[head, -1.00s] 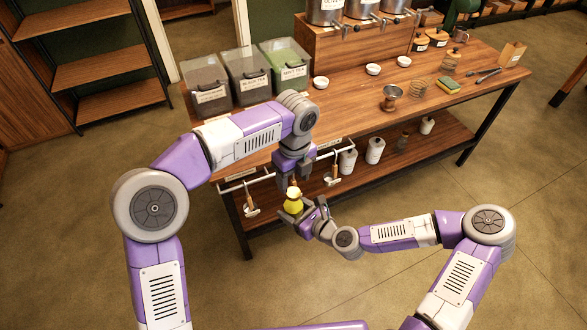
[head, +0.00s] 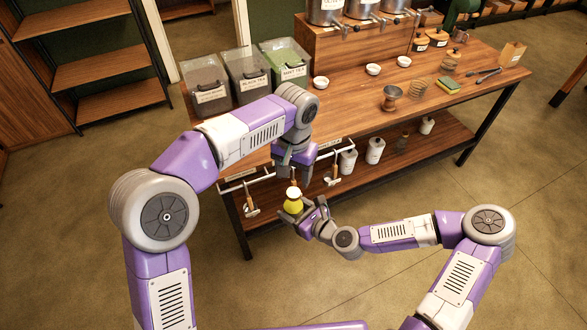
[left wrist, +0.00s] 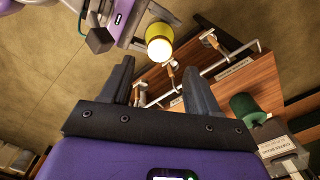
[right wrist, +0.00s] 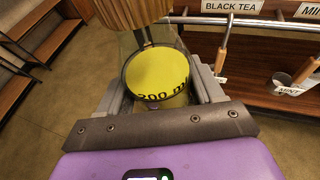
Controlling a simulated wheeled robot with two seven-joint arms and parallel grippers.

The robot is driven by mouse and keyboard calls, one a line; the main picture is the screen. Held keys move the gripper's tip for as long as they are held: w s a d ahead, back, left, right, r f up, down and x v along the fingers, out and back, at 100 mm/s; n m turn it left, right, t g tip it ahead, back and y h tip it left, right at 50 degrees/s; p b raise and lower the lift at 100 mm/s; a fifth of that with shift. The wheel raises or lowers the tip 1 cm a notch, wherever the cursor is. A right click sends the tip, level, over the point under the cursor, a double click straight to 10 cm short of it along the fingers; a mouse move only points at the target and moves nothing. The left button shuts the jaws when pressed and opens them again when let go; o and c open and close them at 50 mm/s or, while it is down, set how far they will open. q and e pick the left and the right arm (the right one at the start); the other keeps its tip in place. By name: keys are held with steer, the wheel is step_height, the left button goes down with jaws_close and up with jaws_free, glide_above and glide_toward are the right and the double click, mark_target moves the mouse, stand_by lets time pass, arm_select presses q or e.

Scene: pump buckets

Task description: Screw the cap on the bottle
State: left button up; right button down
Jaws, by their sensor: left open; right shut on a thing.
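A bottle (head: 292,207) with yellow contents is upright in my right gripper (head: 309,212), in front of the table. In the right wrist view the bottle (right wrist: 158,75) sits between the fingers, with "200 ml" lettering on it. A pale wooden cap (head: 293,191) is at the bottle's top; its grain shows in the right wrist view (right wrist: 140,12). I cannot tell whether it is threaded tight. My left gripper (head: 291,175) is open and empty just above the cap. In the left wrist view the cap's top (left wrist: 160,49) shows beyond the open fingertips.
The wooden table (head: 350,110) is just behind the grippers. Its front rail (head: 262,172) carries hanging scoops close to my left gripper. White bottles (head: 375,151) stand on the lower shelf. Tea bins (head: 247,75) stand at the left. Floor in front is clear.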

mark_target(294, 192)
arm_select(q)
steer(key=n, duration=0.6)
steer(key=shift+r, duration=0.3)
steer(key=n, duration=0.4)
steer(key=shift+r, duration=0.25)
steer(key=shift+f, duration=0.1)
steer(key=shift+f, duration=3.95)
steer(key=shift+c, duration=0.2)
